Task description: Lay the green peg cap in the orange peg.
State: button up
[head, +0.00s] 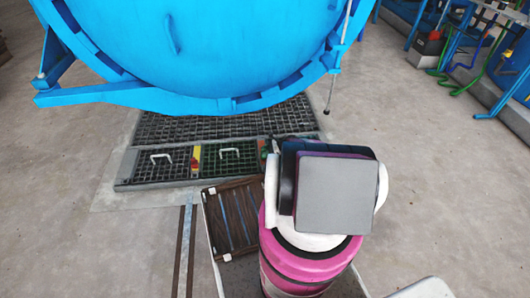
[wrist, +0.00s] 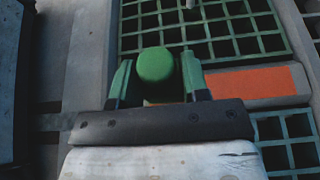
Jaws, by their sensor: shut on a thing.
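My gripper (wrist: 156,62) shows in the wrist view with its two green-and-black fingers closed on a rounded green piece, the green peg cap (wrist: 156,66). The cap sits between the fingertips, above a floor frame with green grating. A flat orange strip (wrist: 250,84) lies behind and to the right of the fingers, and a little orange shows beneath the cap. I cannot tell whether this strip is the orange peg. In the head view my arm hides the gripper and the cap.
A big blue autoclave (head: 215,45) stands over the floor grating (head: 220,123). Two grate panels carry white handles (head: 160,157), with a yellow-and-red piece (head: 196,160) between them. A dark slatted crate (head: 230,215) stands left of my arm. Blue frames with hoses (head: 480,60) are at right.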

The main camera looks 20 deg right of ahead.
aim_at(265, 149)
jog(key=shift+f, duration=1.2)
jog(key=shift+f, duration=0.45)
jog(key=shift+s+f, duration=0.15)
jog(key=shift+f, duration=0.15)
jog(key=o, duration=1)
jog(key=shift+a+f, duration=0.1)
jog(key=shift+s, duration=0.1)
notch_tip(265, 149, up, 11)
jog(key=shift+f, duration=0.15)
jog(key=w+a+r+m+t, duration=0.1)
jog(key=a+r, duration=0.2)
jog(key=r, duration=1.7)
jog(key=shift+w+a+t, duration=0.15)
jog(key=shift+a+t, duration=0.05)
jog(key=shift+t, duration=0.1)
